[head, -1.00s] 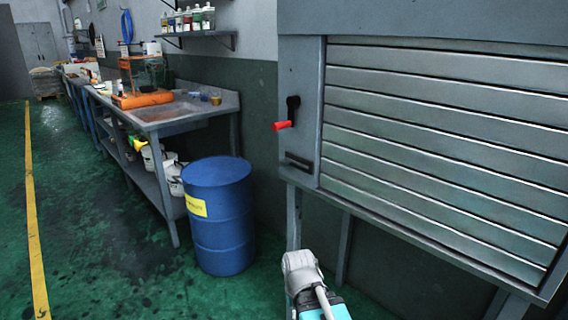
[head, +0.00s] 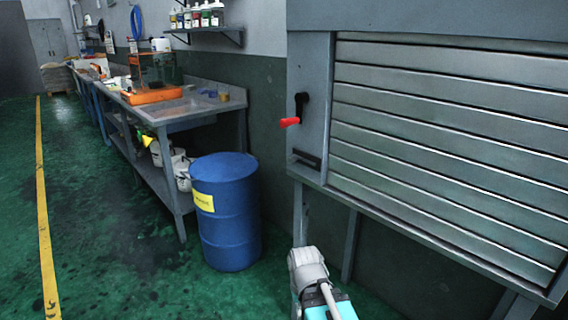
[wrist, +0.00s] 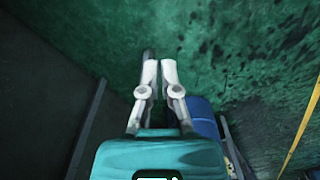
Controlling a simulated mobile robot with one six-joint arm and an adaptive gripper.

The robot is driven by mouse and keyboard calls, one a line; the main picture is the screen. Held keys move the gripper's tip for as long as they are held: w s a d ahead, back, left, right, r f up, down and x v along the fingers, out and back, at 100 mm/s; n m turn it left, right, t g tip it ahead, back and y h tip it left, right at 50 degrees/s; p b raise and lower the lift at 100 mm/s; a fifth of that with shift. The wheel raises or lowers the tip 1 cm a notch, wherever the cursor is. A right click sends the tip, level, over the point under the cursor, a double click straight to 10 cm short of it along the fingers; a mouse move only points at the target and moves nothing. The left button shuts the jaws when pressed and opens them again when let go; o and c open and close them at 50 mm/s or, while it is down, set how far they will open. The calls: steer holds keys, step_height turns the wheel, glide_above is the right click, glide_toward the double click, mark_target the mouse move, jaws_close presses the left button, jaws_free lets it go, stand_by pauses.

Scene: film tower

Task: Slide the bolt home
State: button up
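A metal cabinet with a slatted roller shutter (head: 440,130) stands at the right in the head view. On its left frame is a black lever with a red grip (head: 290,122). Below it is a short dark horizontal bar or slot (head: 307,159). I cannot tell which of these fittings is the bolt. My gripper shows in the wrist view (wrist: 159,68), pointing down toward the green floor. Its two fingers lie close together with nothing seen between them. In the head view my grey and teal wrist is low, below the cabinet, well apart from both fittings.
A blue drum (head: 226,215) with a yellow label stands left of my arm. A long workbench (head: 172,112) with a sink and clutter runs along the wall behind it. The cabinet's legs are beside my arm. Open green floor lies to the left, with a yellow line (head: 44,220).

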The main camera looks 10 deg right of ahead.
steer(key=o, duration=0.4)
steer(key=shift+w+r, duration=0.2)
steer(key=shift+w, duration=0.05)
steer(key=shift+o, duration=1.2)
steer(key=w+d+r+n+h+p, duration=0.1)
steer(key=w+r+n+h+p, duration=0.3)
steer(key=w+r+n, duration=0.1)
steer(key=shift+w+d+r+t+h+p, duration=0.25)
steer(key=shift+d+r+t+h+p, duration=0.05)
steer(key=shift+d+r+t, duration=0.1)
steer(key=n+t+h+p, duration=0.8)
steer(key=n+h+p, duration=0.25)
steer(key=n, duration=0.65)
glide_toward(300, 156)
steer(key=w+v, duration=0.1)
steer(key=v, duration=0.5)
steer(key=shift+f+h, duration=0.25)
steer(key=shift+f, duration=0.3)
steer(key=shift+x, duration=6.9)
